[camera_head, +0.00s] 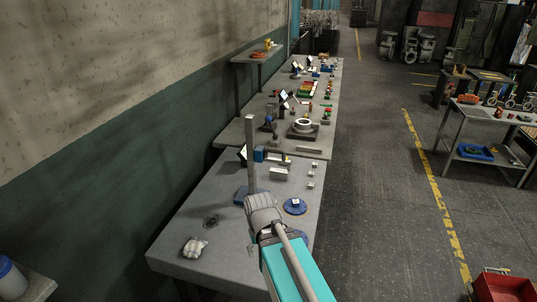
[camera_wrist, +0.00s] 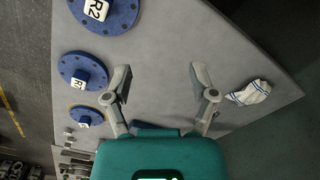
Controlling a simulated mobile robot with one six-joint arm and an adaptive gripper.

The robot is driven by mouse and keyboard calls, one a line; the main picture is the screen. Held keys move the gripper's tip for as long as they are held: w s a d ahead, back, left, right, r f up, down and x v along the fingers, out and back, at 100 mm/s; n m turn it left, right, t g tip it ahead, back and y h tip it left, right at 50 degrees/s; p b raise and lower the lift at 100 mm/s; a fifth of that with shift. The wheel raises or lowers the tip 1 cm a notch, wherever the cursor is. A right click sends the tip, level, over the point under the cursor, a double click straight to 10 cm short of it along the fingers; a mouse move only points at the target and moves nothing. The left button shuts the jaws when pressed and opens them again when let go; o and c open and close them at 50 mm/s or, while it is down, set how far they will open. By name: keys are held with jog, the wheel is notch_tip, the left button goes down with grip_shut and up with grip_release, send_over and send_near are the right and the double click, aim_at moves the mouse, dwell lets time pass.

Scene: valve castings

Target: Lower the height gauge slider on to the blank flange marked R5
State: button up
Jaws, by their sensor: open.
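The height gauge shows in the head view as a tall grey column (camera_head: 251,150) standing on a blue base (camera_head: 243,192). Its slider cannot be told apart clearly. In the wrist view, blue flanges with white tags lie along the left: one marked R2 (camera_wrist: 97,12), a middle one (camera_wrist: 83,70) and a smaller-looking one (camera_wrist: 86,118). I cannot read R5 for certain on any tag. One blue flange (camera_head: 295,207) shows in the head view, right of the gauge. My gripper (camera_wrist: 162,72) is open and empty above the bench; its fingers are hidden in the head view.
A crumpled white cloth (camera_head: 194,246) lies at the bench's near left; it also shows in the wrist view (camera_wrist: 249,92). Small blocks and parts stand behind the gauge. The bench (camera_head: 185,222) is mostly clear at its left.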

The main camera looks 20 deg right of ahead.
jog(key=shift+c, duration=0.3)
jog(key=shift+c, duration=0.9)
jog(key=w+d+r+m+t+y+p, duration=0.1)
jog(key=w+d+r+m+t+p, duration=0.1)
jog(key=w+d+r+m+p, duration=0.7)
jog(key=w+d+r+m+t+y+p, duration=0.1)
jog(key=w+d+r+m+t+p, duration=0.1)
jog(key=w+d+r+m+p, duration=0.8)
jog(key=w+r+m+p, duration=0.5)
jog(key=w+r+p, duration=0.1)
jog(key=r+p, duration=0.2)
jog(key=shift+w+r+y, duration=0.3)
jog(key=shift+r, duration=0.55)
jog(key=shift+f, duration=0.15)
jog(key=b+x, duration=1.2)
jog(key=x, duration=0.1)
jog(key=shift+w+f, duration=0.15)
jog(key=shift+w, duration=0.15)
jog(key=shift+b, duration=0.3)
